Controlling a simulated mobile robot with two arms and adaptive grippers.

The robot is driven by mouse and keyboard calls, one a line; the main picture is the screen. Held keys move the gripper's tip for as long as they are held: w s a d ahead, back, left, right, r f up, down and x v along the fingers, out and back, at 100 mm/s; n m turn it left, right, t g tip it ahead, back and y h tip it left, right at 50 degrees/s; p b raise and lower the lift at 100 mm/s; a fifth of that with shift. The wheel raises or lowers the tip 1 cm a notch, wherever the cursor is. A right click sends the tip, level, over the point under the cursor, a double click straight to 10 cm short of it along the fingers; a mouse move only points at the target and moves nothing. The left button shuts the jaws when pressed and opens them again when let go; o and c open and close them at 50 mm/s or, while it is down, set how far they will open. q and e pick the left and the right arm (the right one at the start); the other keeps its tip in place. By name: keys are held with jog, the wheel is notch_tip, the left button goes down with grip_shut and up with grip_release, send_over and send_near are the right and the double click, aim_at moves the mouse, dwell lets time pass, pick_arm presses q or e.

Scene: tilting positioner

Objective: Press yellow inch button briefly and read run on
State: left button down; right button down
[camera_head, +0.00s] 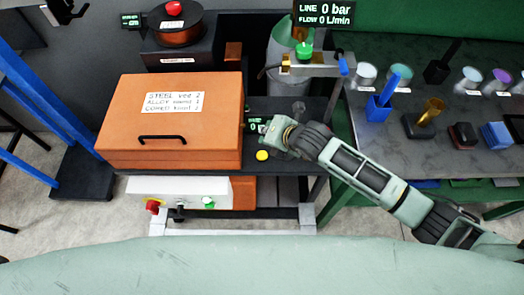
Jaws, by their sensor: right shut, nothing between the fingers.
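The yellow button (262,155) is a small round cap on the dark bench, just right of the orange box. A small dark display (257,125) with green characters stands behind it; part of it is hidden by my right gripper, and a "0" can be made out. My right gripper (270,134) is shut and empty. It is above and slightly right of the yellow button in the picture, and the button shows uncovered. Whether the fingertips touch anything cannot be told. My left gripper is not in view.
An orange box (120,128) with a black handle stands left of the button. A white control box (190,190) with red and green buttons is below it. A gas cylinder (283,50) with a "LINE 0 bar" display stands behind. A grey table (400,160) with cups and blocks is at right.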

jog(key=shift+w+r+n, duration=0.4)
jog(key=shift+n, duration=0.5)
jog(key=shift+f, duration=0.2)
jog(key=b, duration=0.7)
send_over(265, 151)
notch_tip(265, 151, down, 7)
jog(key=shift+d+r, duration=0.1)
jog(key=shift+r, duration=0.05)
jog(key=shift+f+b, duration=0.55)
jog(key=shift+f, duration=0.35)
jog(key=shift+f, duration=0.1)
jog(key=shift+f, duration=0.3)
